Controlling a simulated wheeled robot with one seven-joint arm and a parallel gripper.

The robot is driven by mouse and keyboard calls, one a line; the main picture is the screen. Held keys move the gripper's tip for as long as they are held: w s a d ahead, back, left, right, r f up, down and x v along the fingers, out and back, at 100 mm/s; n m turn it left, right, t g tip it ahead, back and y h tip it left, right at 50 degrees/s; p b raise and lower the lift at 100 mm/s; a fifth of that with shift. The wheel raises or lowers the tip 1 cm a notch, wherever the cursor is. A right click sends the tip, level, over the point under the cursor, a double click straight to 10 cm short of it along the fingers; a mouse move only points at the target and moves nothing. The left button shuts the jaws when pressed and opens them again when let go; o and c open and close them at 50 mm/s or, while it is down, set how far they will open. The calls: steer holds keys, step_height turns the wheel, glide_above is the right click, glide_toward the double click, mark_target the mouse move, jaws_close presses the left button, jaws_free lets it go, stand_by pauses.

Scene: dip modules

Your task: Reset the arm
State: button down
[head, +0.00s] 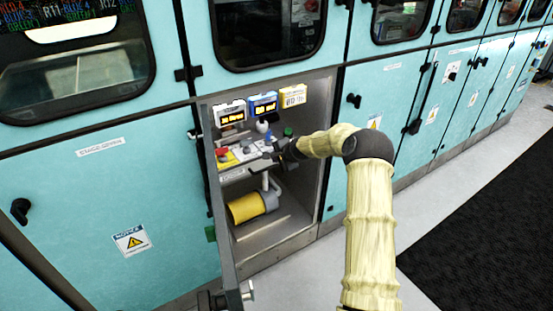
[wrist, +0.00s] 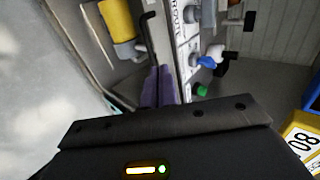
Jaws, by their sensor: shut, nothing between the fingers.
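My arm, in a pale yellow sleeve, reaches from the lower right into an open cabinet bay (head: 325,120) in the head view. My gripper (head: 268,152) is inside the bay, in front of the small control panel, small and partly hidden by the arm's dark wrist. In the wrist view its purple fingers (wrist: 158,86) are together with nothing between them. They point towards the edge of the white panel (wrist: 184,45); I cannot tell whether they touch it.
A yellow cylinder (head: 246,207) lies low in the bay. A red knob on a yellow plate (head: 224,155) and several labelled display modules (head: 263,104) are around the panel. The open door (head: 222,220) stands at the bay's left. Teal cabinets flank it; grey floor (head: 300,285) lies in front.

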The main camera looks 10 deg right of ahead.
stand_by(0.3)
steer(key=s+a+r+n+g+h, duration=0.1)
steer(key=s+a+r+n+g, duration=0.2)
steer(key=s, duration=0.5)
steer(key=s+a+r+n, duration=0.2)
steer(key=s+a+n, duration=0.25)
steer(key=s, duration=0.35)
steer(key=s+d+r+n+g+h, duration=0.1)
steer(key=s+r+n+g, duration=0.15)
steer(key=s, duration=1.15)
steer(key=s+d+r+n+g+h, duration=0.15)
steer(key=s+n, duration=0.25)
steer(key=s, duration=1.1)
step_height(320, 180, up, 19)
steer(key=p, duration=1.8)
steer(key=shift+w+a+f+t+p, duration=0.2)
steer(key=shift+w+a+t+p, duration=0.1)
steer(key=shift+a+p, duration=0.1)
steer(key=shift+y, duration=0.25)
